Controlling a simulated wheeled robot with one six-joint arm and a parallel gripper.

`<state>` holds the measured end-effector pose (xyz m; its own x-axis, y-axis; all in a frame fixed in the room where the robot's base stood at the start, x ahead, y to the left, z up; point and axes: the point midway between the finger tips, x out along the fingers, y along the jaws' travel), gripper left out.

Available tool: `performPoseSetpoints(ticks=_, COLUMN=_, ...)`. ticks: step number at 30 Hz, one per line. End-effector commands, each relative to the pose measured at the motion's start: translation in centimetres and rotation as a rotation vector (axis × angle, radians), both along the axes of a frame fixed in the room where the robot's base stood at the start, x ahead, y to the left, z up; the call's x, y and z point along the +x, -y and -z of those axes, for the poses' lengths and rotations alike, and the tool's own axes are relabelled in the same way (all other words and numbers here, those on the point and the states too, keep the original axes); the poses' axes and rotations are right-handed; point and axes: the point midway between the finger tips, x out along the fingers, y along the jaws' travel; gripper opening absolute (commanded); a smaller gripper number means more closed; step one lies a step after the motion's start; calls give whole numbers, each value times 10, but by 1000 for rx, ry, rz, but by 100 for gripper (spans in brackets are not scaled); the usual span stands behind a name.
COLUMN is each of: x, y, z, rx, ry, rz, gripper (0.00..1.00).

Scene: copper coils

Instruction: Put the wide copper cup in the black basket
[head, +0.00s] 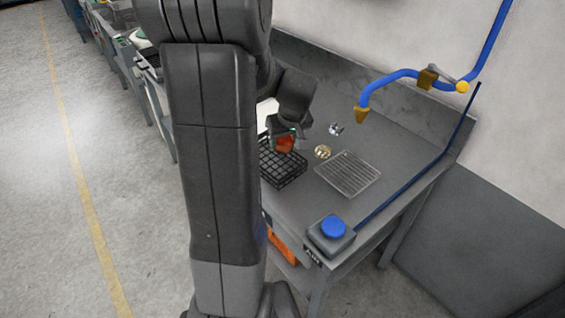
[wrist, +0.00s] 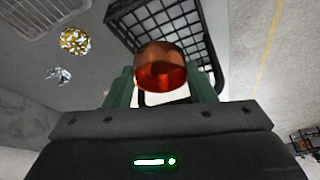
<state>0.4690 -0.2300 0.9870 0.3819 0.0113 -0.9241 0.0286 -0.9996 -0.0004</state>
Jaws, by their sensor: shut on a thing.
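The wide copper cup (wrist: 160,68) is held between the two green fingers of my gripper (wrist: 163,85) in the wrist view. In the head view the cup (head: 284,144) shows as an orange-brown shape under my gripper (head: 287,134). The black basket (head: 284,168) is a wire-mesh basket on the grey workbench. The cup appears over or just above the basket's far part; the exact height is hard to tell. In the wrist view the basket (wrist: 125,27) lies behind the cup, and the cup covers part of its rim.
A gold-coloured piece (head: 322,152) and a silver piece (head: 335,129) lie on the bench right of the basket. A wire rack (head: 347,174) lies farther right. A blue button box (head: 332,232) stands at the front corner. A blue pipe tap (head: 400,77) hangs over the bench's back.

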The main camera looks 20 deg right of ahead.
Motion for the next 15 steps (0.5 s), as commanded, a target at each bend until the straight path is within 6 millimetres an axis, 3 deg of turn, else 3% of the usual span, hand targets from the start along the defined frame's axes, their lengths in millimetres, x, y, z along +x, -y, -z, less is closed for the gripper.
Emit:
performPoseSetpoints(ticks=3, x=-1, y=0, z=31, rx=3, ry=-5, rz=1, gripper=23)
performPoseSetpoints(ticks=6, x=0, y=0, z=47, rx=2, ry=-2, rz=1, gripper=23)
performPoseSetpoints(ticks=15, x=-1, y=0, z=71, rx=1, ry=-2, rz=3, gripper=23)
